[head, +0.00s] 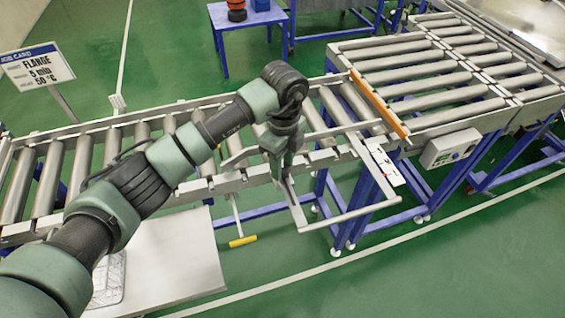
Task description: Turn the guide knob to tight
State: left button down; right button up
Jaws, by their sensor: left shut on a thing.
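My left arm comes in from the lower left and reaches over the roller conveyor (100,148). My left gripper (281,176) points down at the notched front rail (232,181) of the conveyor. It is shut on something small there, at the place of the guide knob. The gripper's own body hides the knob, so its setting cannot be read. My right gripper is not in view.
A metal bracket frame (345,217) juts out in front of the rail. A yellow handle (242,241) hangs below it. A grey control box (450,148) is at right, a job card sign (37,66) at left. A pale tabletop (180,260) lies below my arm.

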pick_arm(q)
jog(key=shift+f+m+b, duration=0.15)
jog(key=shift+m+b, duration=0.65)
jog(key=shift+b, duration=0.2)
jog(key=m+b, duration=1.1)
jog(key=m, duration=0.1)
jog(key=shift+m+b, duration=0.3)
jog(key=shift+b, duration=0.05)
jog(key=m+b, duration=0.2)
jog(key=m, duration=0.1)
jog(key=shift+m, duration=0.3)
jog(key=m+b, duration=0.1)
jog(key=m, duration=0.2)
jog(key=shift+m, duration=0.3)
jog(key=m, duration=0.2)
jog(key=m+b, duration=0.1)
jog(key=m, duration=0.1)
jog(key=shift+r+m, duration=0.2)
jog(key=shift+m, duration=0.1)
jog(key=shift+m+b, duration=0.35)
jog(key=shift+m, duration=1.45)
